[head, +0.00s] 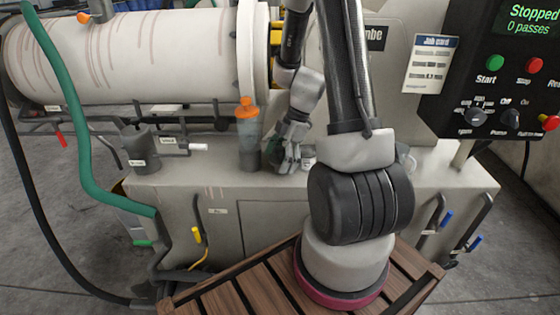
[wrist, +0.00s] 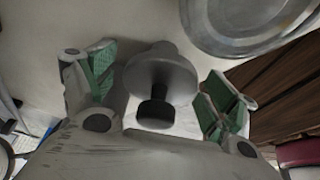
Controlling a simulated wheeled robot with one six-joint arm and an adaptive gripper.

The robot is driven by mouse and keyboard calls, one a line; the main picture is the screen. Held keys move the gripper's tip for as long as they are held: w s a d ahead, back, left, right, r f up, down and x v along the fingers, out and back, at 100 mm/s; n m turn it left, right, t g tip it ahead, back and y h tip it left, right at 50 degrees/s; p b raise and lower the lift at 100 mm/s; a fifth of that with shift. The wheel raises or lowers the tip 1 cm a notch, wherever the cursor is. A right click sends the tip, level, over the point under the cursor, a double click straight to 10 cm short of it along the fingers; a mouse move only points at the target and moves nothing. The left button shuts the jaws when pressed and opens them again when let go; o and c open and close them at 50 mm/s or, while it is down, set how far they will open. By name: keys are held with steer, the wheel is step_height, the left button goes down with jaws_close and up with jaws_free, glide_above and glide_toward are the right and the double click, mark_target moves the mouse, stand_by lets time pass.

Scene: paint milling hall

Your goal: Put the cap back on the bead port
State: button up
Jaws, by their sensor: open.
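My gripper (head: 284,158) is open, low over the pale machine top in the head view. In the wrist view its green-padded fingers stand apart on either side of a grey round disc with a dark knob, which looks like the cap (wrist: 162,76). No finger visibly touches it. In the head view the cap is not clear, being hidden by or lost beside the gripper. A dark grey upright cylinder with a small label (head: 141,150) stands at the left of the machine top and may be the bead port; I cannot tell for sure.
An orange-topped bottle (head: 248,138) stands just left of my gripper. A large round metal rim (wrist: 250,22) is close by in the wrist view. A green hose (head: 75,110) hangs at the left. A control panel (head: 500,70) reads Stopped. A slatted wooden platform (head: 222,301) is in front.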

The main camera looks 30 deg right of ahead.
steer(key=c, duration=1.4)
steer(key=shift+c, duration=0.2)
steer(key=shift+r, duration=0.15)
step_height(320, 180, up, 18)
steer(key=shift+s, duration=0.15)
